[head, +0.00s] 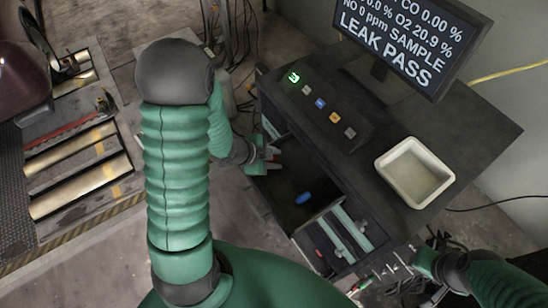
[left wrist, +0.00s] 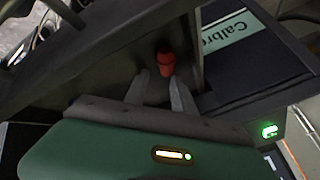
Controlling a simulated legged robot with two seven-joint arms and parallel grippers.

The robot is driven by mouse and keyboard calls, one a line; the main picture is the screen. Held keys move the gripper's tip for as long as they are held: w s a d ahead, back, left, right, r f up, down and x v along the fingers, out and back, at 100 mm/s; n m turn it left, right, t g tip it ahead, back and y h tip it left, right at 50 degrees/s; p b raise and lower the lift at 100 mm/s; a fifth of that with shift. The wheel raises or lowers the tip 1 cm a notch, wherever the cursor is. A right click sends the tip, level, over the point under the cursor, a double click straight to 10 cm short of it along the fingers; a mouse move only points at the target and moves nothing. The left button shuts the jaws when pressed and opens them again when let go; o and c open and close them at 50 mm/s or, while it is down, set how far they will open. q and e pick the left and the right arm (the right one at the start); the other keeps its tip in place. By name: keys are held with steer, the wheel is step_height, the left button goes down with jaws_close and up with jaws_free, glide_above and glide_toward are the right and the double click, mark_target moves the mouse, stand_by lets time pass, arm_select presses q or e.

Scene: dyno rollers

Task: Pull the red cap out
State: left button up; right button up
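The red cap (left wrist: 166,60) is a small red cylinder at a dark panel edge in the left wrist view. My left gripper (left wrist: 160,80) is open, with its two pale fingers apart just below the cap and its lower end near the gap between the tips. Whether the fingers touch it I cannot tell.
The dark drawer (head: 278,205) holds a blue piece (head: 303,198). On the cabinet top are a button box (head: 325,108), a white tray (head: 414,172) and a monitor (head: 410,40) reading "LEAK PASS". A label (left wrist: 228,35) reading "Calbr" lies right of the cap.

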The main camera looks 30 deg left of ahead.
arm_select(q)
steer(key=shift+s+d+f, duration=0.15)
steer(key=shift+d+f, duration=0.1)
steer(key=p+v, duration=1.7)
steer(key=shift+a, duration=0.2)
steer(key=shift+w+r, duration=0.15)
steer(key=shift+w, duration=0.1)
steer(key=shift+w+d, duration=0.1)
steer(key=shift+w, duration=0.05)
